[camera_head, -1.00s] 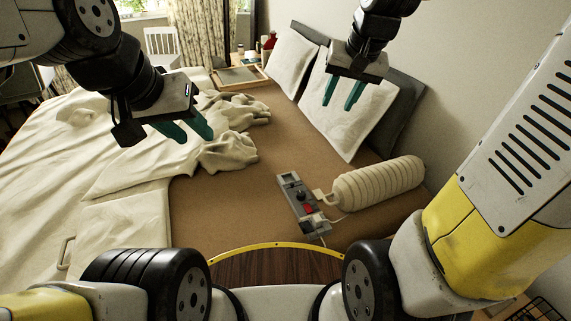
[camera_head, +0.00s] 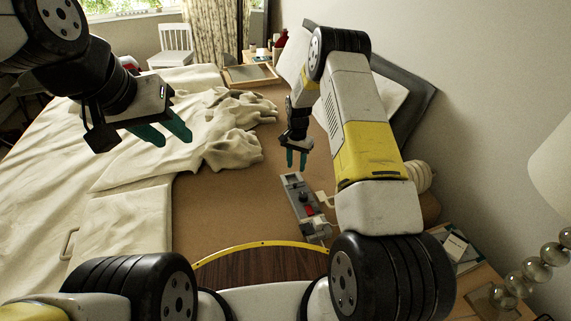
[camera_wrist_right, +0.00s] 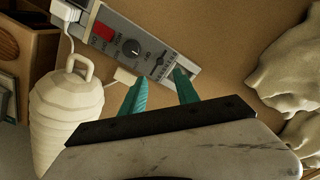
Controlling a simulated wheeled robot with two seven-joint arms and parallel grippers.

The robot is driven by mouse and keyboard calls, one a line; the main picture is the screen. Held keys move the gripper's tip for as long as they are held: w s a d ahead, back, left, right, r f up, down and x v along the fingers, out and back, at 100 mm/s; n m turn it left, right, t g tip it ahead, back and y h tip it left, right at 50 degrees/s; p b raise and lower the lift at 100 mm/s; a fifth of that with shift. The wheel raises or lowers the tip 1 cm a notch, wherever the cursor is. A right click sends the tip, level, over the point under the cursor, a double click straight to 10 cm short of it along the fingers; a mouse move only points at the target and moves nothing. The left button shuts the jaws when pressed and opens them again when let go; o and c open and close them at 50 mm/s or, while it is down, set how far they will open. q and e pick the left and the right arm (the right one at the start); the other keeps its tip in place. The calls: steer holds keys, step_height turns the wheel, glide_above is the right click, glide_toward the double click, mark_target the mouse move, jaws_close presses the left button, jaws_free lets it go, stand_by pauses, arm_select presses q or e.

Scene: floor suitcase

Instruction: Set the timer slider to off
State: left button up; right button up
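The grey control box (camera_head: 306,208) lies on the brown bed surface, with a red rocker switch and a black round knob. In the right wrist view the box (camera_wrist_right: 120,38) shows a timer slider (camera_wrist_right: 161,64) in a scaled slot near its right end. The slider's exact setting is too small to read. My right gripper (camera_head: 296,160) is open and empty, above the box's far end. In the wrist view its green fingertips (camera_wrist_right: 159,77) are apart near the slider end; contact cannot be told. My left gripper (camera_head: 170,134) is open and empty over the bedding at left.
White cables plug into the box's near end. Crumpled cream blanket (camera_head: 232,140) lies left. A bedside table with a lamp (camera_head: 553,165) stands right.

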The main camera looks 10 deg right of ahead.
mark_target(295, 186)
step_height(295, 186, down, 2)
steer(key=shift+a+f, duration=0.1)
step_height(295, 186, down, 7)
steer(key=shift+f, duration=0.1)
stand_by(0.3)
jaws_close()
stand_by(1.3)
